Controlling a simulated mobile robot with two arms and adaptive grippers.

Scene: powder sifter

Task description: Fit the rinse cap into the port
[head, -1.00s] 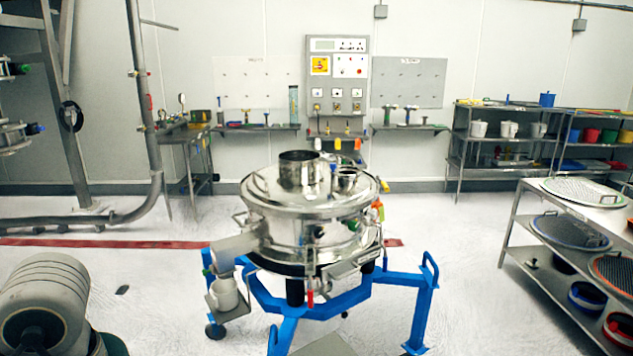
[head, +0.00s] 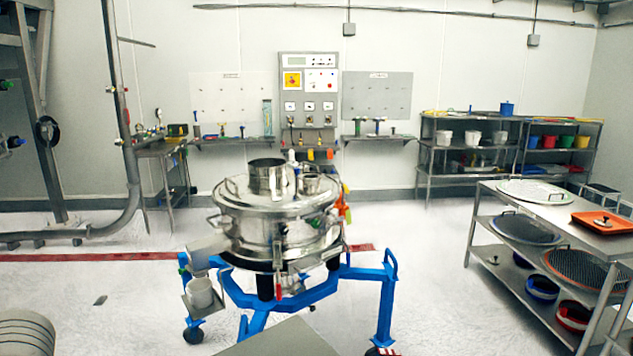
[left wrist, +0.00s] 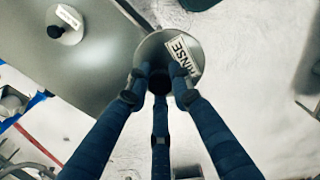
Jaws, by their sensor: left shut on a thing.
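In the left wrist view my left gripper (left wrist: 158,84) is shut on the rinse cap (left wrist: 155,48), a round grey disc with a white RINSE label. The cap is off the grey surface, beside its edge. A second round cap (left wrist: 66,36) with a white label stands on that surface; its label is too small to read. In the head view the steel sifter (head: 275,225) stands on a blue wheeled frame. Its lid carries a wide open collar (head: 268,178) and a smaller fitting (head: 316,184). I cannot tell which opening is the port. My right gripper is not in view.
A grey tabletop (head: 280,340) shows at the bottom, in front of the sifter. A rack with round screens and an orange tray (head: 598,221) stands at right. The floor between sifter and rack is open.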

